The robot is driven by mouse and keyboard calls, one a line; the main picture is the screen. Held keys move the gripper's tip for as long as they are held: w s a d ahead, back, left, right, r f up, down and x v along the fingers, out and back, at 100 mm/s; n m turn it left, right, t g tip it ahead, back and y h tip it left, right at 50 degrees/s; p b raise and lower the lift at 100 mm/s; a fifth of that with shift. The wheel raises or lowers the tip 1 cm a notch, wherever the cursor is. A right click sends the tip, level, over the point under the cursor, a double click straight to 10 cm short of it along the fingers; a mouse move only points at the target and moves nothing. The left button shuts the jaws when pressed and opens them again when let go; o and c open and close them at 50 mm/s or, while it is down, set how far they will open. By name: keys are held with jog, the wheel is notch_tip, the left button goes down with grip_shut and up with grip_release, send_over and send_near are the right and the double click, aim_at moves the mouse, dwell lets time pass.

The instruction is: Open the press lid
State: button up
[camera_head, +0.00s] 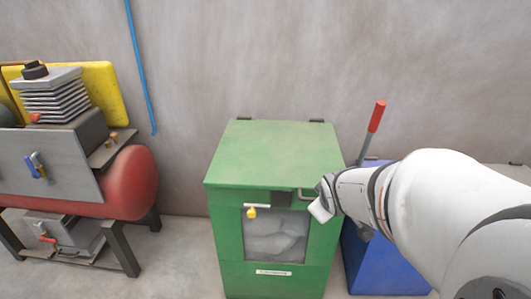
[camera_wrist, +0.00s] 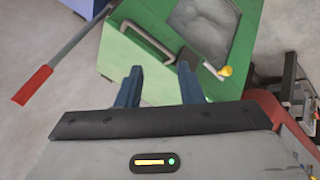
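The press is a green box with its flat green lid (camera_head: 275,152) shut, in the middle of the head view. A grey bar handle (camera_head: 306,195) is at the lid's front right edge; it also shows in the wrist view (camera_wrist: 150,40). A yellow knob (camera_head: 251,212) sits at the front left, above a window (camera_head: 275,236) with pale contents. My gripper (camera_head: 320,205) is at the lid's front right corner, close to the handle. In the wrist view its two blue fingers (camera_wrist: 159,75) are apart with nothing between them, and the handle lies just beyond the tips. Contact is not clear.
A blue box (camera_head: 378,265) with a red-gripped lever (camera_head: 376,117) stands right of the press, partly behind my arm. A red tank (camera_head: 130,183) with machinery stands at the left. A grey wall is behind. Bare floor (camera_head: 178,260) lies between tank and press.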

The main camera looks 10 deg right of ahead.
jog(key=w+d+f+n+t+y+b, duration=0.3)
jog(key=f+n+t+b, duration=0.15)
jog(key=f+n, duration=0.2)
jog(key=w+d+f+n+t+y+b, duration=0.2)
jog(key=w+d+f+n+t+b, duration=0.15)
jog(key=f+n+b, duration=0.3)
jog(key=x, duration=0.5)
jog(key=r+x, duration=0.1)
jog(key=x, duration=0.1)
jog(key=shift+w+a, duration=0.4)
jog(key=shift+c, duration=0.5)
grip_shut()
jog(key=shift+a, duration=0.1)
